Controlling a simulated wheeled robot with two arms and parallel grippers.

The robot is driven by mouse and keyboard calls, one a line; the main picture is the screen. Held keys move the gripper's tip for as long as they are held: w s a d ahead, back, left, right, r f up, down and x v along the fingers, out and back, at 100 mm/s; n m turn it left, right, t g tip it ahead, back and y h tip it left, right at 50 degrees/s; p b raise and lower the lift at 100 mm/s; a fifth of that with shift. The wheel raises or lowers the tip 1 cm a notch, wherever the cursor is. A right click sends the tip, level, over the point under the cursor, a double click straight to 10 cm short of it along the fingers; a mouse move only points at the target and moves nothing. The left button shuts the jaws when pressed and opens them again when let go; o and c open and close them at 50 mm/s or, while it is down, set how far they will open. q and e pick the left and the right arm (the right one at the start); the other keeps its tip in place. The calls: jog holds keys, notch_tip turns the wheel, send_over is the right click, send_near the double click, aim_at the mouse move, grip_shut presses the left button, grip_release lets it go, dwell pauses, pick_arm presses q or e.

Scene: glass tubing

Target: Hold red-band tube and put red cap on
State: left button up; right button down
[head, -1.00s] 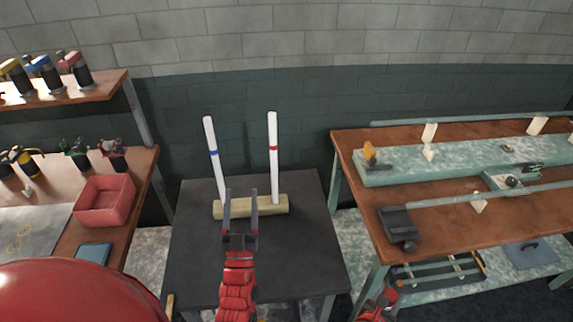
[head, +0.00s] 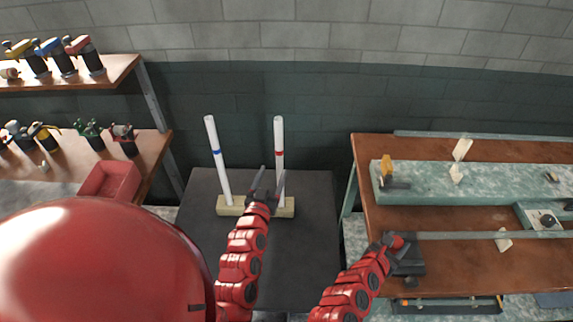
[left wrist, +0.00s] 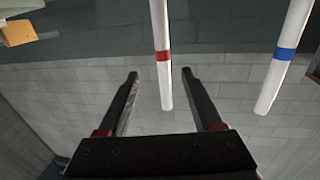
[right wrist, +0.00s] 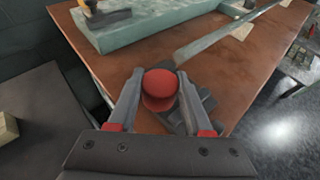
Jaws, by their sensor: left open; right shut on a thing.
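The white red-band tube (head: 279,145) stands upright in a pale wooden block (head: 229,206) on a dark table. My left gripper (head: 263,182) is open near the lower part of this tube. In the left wrist view, the red-band tube (left wrist: 160,40) lines up between the open fingers (left wrist: 160,75); I cannot tell how deep it sits between them. My right gripper (head: 396,243) is over the right bench, with the red cap (right wrist: 160,86) between its fingers (right wrist: 151,80). The cap is small and partly hidden in the head view.
A white blue-band tube (head: 217,153) stands in the same block, left of the red-band tube. A dark grey holder (head: 408,263) lies beside my right gripper, near a long rod (head: 460,236) on the brown bench (head: 380,212). A red bin (head: 108,180) is on the left bench.

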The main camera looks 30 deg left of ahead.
aim_at(279, 153)
pick_arm(q)
jog(key=x, duration=0.9)
jog(key=shift+w+a, duration=0.1)
jog(key=shift+a, duration=0.15)
jog(key=shift+w+a+r, duration=0.25)
jog(key=shift+w+a, duration=0.05)
jog(key=shift+w, duration=0.2)
jog(key=shift+w+f, duration=0.1)
jog(key=shift+w, duration=0.05)
grip_shut()
